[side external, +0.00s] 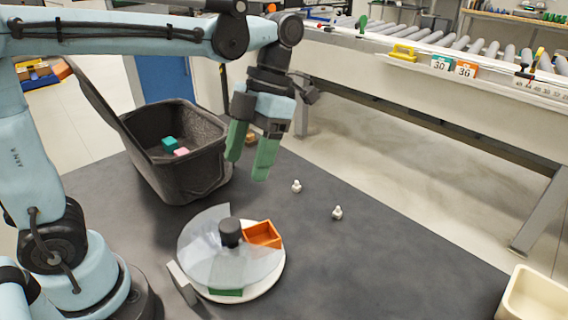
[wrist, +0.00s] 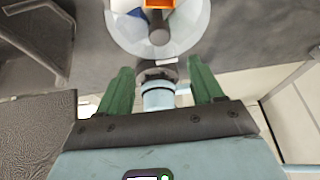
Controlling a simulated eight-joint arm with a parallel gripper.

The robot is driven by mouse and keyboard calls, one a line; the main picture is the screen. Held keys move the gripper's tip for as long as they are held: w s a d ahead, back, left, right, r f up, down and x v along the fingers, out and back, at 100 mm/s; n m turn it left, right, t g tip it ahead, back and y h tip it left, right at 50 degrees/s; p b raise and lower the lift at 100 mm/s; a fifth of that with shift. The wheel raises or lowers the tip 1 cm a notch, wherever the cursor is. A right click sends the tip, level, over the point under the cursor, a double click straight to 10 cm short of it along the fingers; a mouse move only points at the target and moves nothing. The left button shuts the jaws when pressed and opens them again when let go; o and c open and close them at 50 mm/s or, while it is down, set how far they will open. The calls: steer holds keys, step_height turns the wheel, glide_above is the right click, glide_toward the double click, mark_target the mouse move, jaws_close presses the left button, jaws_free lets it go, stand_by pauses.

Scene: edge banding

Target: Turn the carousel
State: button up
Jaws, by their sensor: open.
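The carousel (side external: 213,278) is a round white disc on the dark table, with a clear cover and a dark central knob (side external: 230,232). An orange tray (side external: 262,234) shows in its open section, and something green (side external: 226,292) lies under the cover at the front edge. My gripper (side external: 248,157) is open and empty, above the table and behind the carousel, apart from it. In the wrist view the carousel (wrist: 190,38) is at the top, beyond the green fingertips (wrist: 158,85), with the orange tray at the picture's edge.
A dark lidded bin (side external: 180,180) holding teal and pink blocks stands open left of my gripper. Two small white pieces (side external: 297,186) (side external: 337,212) stand on the table (side external: 390,270). A cream container (side external: 535,296) is at the right front. The table between is clear.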

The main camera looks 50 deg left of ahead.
steer(key=shift+f, duration=0.1)
steer(key=shift+c, duration=1.1)
steer(key=shift+w+a+f+n, duration=0.1)
steer(key=shift+f+n, duration=0.2)
steer(key=shift+n, duration=0.4)
steer(key=shift+c, duration=1.1)
steer(key=f+n+h, duration=0.1)
steer(key=n, duration=0.2)
steer(key=w+f+n+t+h, duration=0.1)
steer(key=n, duration=0.2)
steer(key=a+f+n+t+h, duration=0.1)
steer(key=f+n, duration=0.1)
steer(key=n, duration=0.1)
steer(key=shift+w, duration=0.15)
jaws_close()
steer(key=n+t+h, duration=0.1)
steer(key=n, duration=0.4)
glide_toward(264, 224)
steer(key=shift+s+d+f, duration=0.5)
steer(key=shift+d+f, duration=0.45)
steer(key=shift+f, duration=0.1)
steer(key=shift+s+d+f, duration=0.5)
steer(key=shift+d+f, duration=0.4)
steer(key=shift+f, duration=0.1)
steer(key=shift+s+d+f, duration=0.55)
steer(key=shift+d+f, duration=0.4)
steer(key=shift+f, duration=0.1)
